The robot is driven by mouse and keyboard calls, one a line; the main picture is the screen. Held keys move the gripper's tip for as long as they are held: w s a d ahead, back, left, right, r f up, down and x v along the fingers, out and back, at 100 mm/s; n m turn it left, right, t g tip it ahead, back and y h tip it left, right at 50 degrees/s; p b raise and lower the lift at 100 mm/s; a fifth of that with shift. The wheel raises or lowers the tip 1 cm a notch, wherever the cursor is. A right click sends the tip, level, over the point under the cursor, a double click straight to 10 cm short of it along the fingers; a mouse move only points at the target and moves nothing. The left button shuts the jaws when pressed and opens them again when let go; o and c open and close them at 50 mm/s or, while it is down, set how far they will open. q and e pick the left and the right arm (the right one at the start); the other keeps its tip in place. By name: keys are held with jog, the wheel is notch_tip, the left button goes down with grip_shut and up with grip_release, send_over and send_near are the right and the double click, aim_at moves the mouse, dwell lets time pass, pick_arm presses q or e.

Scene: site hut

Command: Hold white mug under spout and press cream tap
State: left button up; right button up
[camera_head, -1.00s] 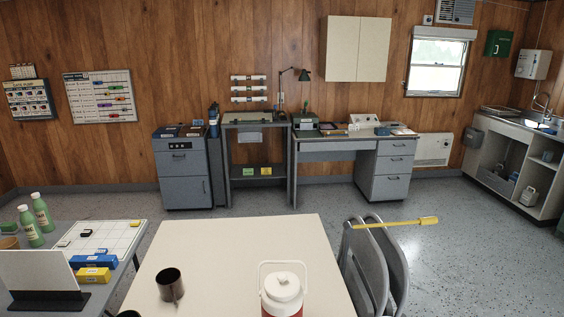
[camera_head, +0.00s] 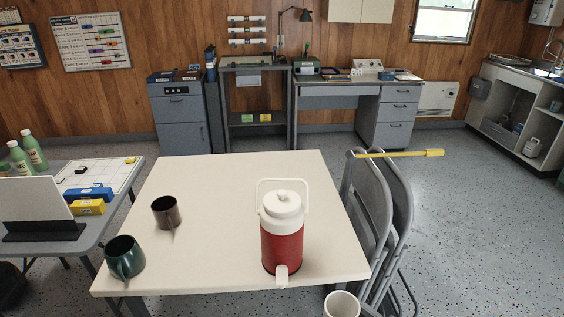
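A red drinks jug (camera_head: 282,245) with a white lid and raised white handle stands upright near the front edge of the cream table (camera_head: 230,190). A pale tap or spout (camera_head: 282,274) sticks out low on its front, towards me. A white mug (camera_head: 341,304) shows at the bottom edge, right of the jug and in front of the table edge; its lower part is cut off, so I cannot tell what supports it. Neither of my grippers shows in the head view.
A dark brown mug (camera_head: 166,212) and a dark green mug (camera_head: 124,257) stand on the table's left side. Folded grey chairs (camera_head: 383,205) with a yellow bar (camera_head: 400,153) stand at its right. A grey side table (camera_head: 90,236) is at left.

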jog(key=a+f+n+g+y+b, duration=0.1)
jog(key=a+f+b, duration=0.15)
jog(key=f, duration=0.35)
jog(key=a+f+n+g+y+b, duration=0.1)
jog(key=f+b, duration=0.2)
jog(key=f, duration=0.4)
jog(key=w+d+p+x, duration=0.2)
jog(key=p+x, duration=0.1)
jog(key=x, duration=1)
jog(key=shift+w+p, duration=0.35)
jog(key=shift+p, duration=0.05)
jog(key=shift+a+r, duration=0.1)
